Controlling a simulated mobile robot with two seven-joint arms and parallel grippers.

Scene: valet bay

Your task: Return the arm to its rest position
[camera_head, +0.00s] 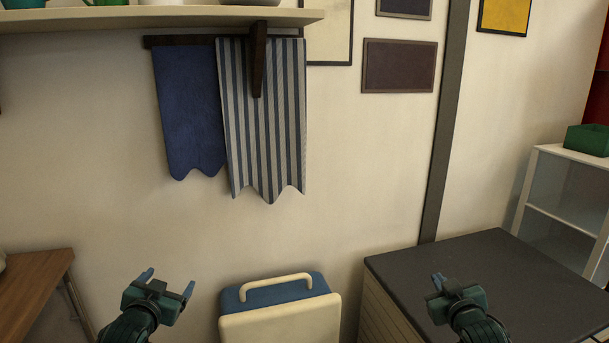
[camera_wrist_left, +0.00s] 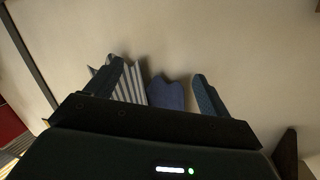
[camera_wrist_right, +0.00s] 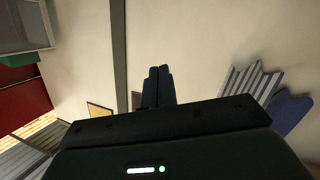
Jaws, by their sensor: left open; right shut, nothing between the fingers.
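My left gripper (camera_head: 167,283) is low in the head view, left of a cream and blue case. Its two fingers are spread, with nothing between them. In the left wrist view the left gripper (camera_wrist_left: 160,88) shows the same gap, with the wall and hanging cloths behind it. My right gripper (camera_head: 440,282) is low at the right in the head view, in front of the dark-topped cabinet. In the right wrist view the right gripper (camera_wrist_right: 158,86) has its fingers together and holds nothing. Both grippers appear clear of other things.
A dark-topped cabinet (camera_head: 500,262) stands at right, a wooden table (camera_head: 30,290) at left. The case (camera_head: 280,322) with a handle stands between the grippers. A blue cloth (camera_head: 187,110) and a striped cloth (camera_head: 265,120) hang below a shelf (camera_head: 120,18). White shelving (camera_head: 530,190) stands far right.

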